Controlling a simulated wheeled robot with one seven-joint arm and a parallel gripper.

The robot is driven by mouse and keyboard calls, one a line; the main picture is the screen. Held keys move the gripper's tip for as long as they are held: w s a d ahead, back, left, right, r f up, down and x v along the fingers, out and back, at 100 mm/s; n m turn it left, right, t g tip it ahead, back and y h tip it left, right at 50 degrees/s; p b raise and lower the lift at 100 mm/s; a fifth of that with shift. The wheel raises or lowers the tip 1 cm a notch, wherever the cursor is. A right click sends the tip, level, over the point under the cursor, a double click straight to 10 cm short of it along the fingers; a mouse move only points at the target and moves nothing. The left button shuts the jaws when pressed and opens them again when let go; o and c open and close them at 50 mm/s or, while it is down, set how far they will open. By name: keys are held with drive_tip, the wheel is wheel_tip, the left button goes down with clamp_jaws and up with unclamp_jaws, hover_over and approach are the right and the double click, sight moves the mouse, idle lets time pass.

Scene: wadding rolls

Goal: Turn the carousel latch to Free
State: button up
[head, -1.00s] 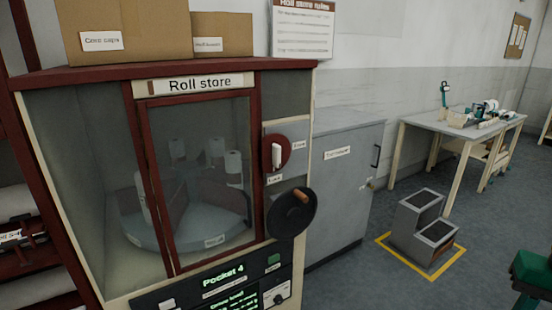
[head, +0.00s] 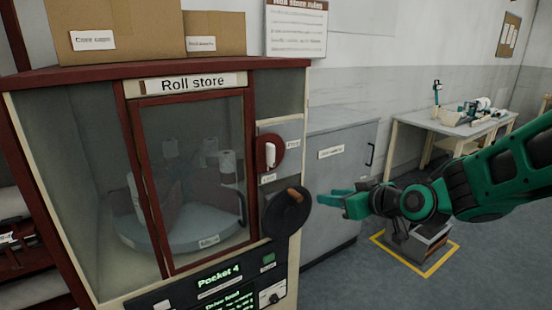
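The carousel latch (head: 271,155) is a white lever on a dark red round plate, on the panel right of the Roll store's glass door (head: 190,180). The lever stands roughly upright. Small labels sit beside and below it; I cannot read them surely. My gripper (head: 335,198) is at the right of the cabinet, pointing left, below and to the right of the latch and apart from it. Its fingers look spread with nothing between them. Behind the glass, white rolls (head: 227,163) stand on the round carousel (head: 180,233).
A black handwheel (head: 286,216) with a brown knob sits under the latch, close to my fingertips. A lit panel reads "Pocket 4" (head: 217,275). A grey cabinet (head: 335,180) stands behind my gripper. A step stool (head: 425,245) stands on the floor below my arm.

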sight(274, 155)
drive_tip(key=w+a+r+t+y, duration=0.35)
drive_tip(key=a+r, duration=0.25)
drive_tip(key=a, duration=0.4)
drive_tip(key=x, duration=1)
drive_tip(key=shift+w+d+r, duration=0.1)
drive_tip(key=shift+w+r, duration=0.05)
drive_tip(key=shift+r, duration=0.05)
clamp_jaws()
drive_tip(key=shift+d, duration=0.1)
